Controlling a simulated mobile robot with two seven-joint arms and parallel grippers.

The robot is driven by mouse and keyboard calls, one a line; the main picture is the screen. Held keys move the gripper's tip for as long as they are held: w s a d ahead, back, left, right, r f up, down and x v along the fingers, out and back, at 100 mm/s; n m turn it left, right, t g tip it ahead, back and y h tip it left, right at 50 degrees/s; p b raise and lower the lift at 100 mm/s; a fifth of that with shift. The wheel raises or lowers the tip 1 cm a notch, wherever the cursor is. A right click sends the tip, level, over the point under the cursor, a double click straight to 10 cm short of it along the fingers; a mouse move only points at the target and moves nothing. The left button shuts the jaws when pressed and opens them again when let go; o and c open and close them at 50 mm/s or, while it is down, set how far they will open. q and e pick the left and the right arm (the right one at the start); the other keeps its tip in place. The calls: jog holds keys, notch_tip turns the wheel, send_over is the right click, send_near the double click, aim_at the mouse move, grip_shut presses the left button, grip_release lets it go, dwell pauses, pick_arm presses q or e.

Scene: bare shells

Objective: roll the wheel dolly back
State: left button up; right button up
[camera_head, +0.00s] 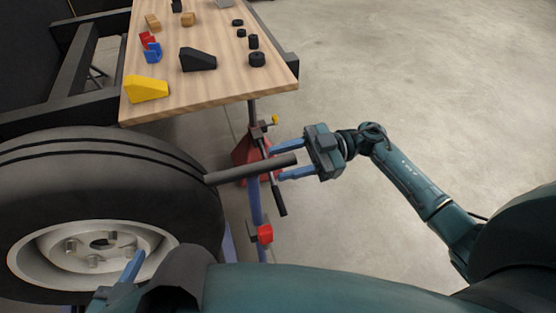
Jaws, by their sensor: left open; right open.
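A large black tyre on a pale rim (90,245) fills the lower left. A dark round bar (240,173) reaches right from beside the tyre. My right gripper (277,163) is open, with one blue finger above the bar's end and one below it; I cannot tell whether they touch it. The wheel dolly seems to be the blue frame (256,205) with a red block (265,233) right of the tyre; most of it is hidden. My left gripper (135,262) is at the rim's lower right, one blue finger showing against the hub; its other finger is hidden.
A wooden table (215,90) stands behind the wheel, holding a yellow wedge (147,89), a black wedge (198,59) and several small blocks and discs. A red stand (243,150) is below its front edge. A dark frame is at left. Concrete floor at right is clear.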

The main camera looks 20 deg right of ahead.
jog(key=shift+a, duration=0.95)
jog(key=shift+c, duration=0.2)
grip_shut()
